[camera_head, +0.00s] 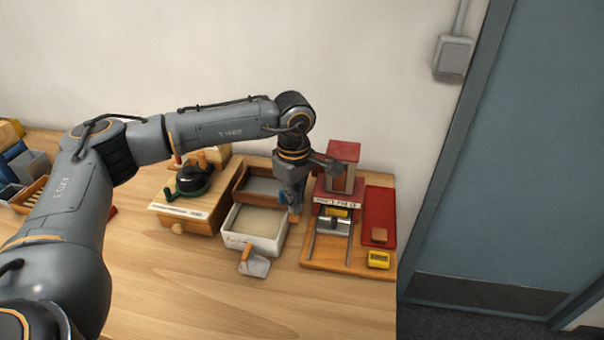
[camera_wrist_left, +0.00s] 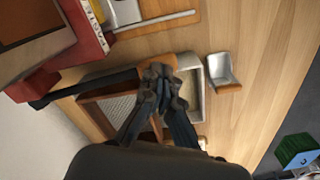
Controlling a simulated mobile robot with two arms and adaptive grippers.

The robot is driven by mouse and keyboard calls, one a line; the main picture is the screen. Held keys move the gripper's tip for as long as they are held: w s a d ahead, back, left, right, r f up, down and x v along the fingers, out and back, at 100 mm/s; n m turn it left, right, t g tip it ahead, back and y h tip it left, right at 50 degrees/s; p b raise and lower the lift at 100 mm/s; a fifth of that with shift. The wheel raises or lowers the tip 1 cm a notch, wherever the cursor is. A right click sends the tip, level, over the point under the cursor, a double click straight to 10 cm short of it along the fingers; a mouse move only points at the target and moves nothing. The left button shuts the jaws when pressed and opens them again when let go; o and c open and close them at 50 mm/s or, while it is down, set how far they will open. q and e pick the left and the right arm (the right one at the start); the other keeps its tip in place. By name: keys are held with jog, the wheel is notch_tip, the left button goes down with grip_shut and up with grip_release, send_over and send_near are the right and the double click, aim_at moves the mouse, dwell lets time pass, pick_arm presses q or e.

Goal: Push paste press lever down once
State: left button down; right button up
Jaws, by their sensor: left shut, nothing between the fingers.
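The paste press (camera_head: 337,200) is a red and wooden stand on a wooden board at the right of the table. Its red block with a label also shows at the upper left of the left wrist view (camera_wrist_left: 88,38). A dark bar (camera_wrist_left: 85,88) runs from beside the press toward my fingers there; it looks like the lever, but I cannot tell for sure. My left gripper (camera_head: 294,213) points down just left of the press, above the trays. Its fingers are together and empty in the left wrist view (camera_wrist_left: 160,82). My right gripper is in neither view.
A white tray (camera_head: 233,240) and a brown tray (camera_head: 236,190) lie left of the press. A scoop (camera_head: 255,264) lies in front. A grinder box (camera_head: 178,214) stands farther left. A red mat (camera_head: 380,205) and yellow box (camera_head: 378,260) are right. The table front is clear.

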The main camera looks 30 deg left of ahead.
pick_arm(q)
jog(key=shift+f, duration=0.5)
notch_tip(320, 180, up, 10)
jog(key=p, duration=0.4)
jog(key=shift+w+f+p, duration=0.15)
jog(key=shift+w+p, duration=0.2)
jog(key=shift+w, duration=0.05)
jog(key=shift+a, duration=0.1)
notch_tip(320, 180, up, 5)
jog(key=p, duration=0.2)
jog(key=shift+p, duration=0.35)
